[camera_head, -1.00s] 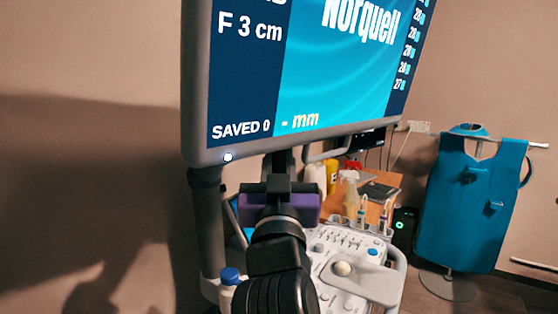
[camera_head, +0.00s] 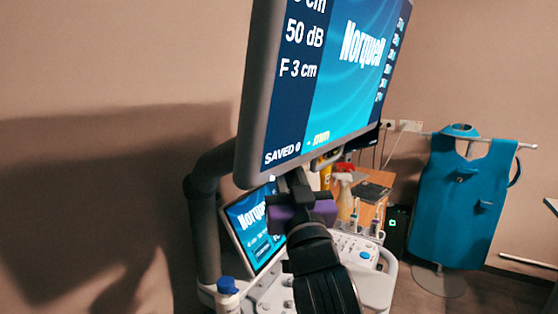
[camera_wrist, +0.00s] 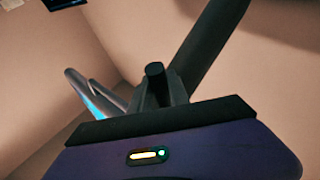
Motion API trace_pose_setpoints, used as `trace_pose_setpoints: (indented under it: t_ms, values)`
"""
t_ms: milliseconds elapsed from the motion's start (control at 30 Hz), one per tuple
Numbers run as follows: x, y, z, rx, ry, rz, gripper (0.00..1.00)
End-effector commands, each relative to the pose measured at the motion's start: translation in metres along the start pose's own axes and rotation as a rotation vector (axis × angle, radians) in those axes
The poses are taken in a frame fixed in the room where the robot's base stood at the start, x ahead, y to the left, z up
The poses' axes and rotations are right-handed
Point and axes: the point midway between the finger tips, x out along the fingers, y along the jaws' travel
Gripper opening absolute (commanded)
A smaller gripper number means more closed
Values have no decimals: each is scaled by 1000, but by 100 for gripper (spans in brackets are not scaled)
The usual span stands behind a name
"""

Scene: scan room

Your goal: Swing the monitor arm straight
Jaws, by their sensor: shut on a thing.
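The large monitor (camera_head: 325,90) has a grey frame and a blue "Norquell" screen. It is turned obliquely, its face toward the right. The grey monitor arm (camera_head: 207,175) bends up behind its left side from the cart; it seems to be the thick grey bar in the wrist view (camera_wrist: 210,42). My purple gripper (camera_head: 296,182) is under the monitor's lower edge, shut on what seems to be its handle. In the wrist view a dark, round-ended bar (camera_wrist: 155,75) stands between the fingers. The exact grip is hidden.
The cart's control panel (camera_head: 355,250) and a smaller tilted screen (camera_head: 252,222) lie below. A blue-capped bottle (camera_head: 227,292) stands at the front left.

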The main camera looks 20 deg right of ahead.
Motion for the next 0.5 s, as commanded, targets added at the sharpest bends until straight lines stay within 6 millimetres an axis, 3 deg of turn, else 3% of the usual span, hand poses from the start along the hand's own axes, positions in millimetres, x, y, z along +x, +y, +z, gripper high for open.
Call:
trace_pose_setpoints:
  t_ms: [300, 500]
  values:
    - [41, 34, 16, 23, 1, -39, 0]
    - [50, 41, 21, 24, 2, -41, 0]
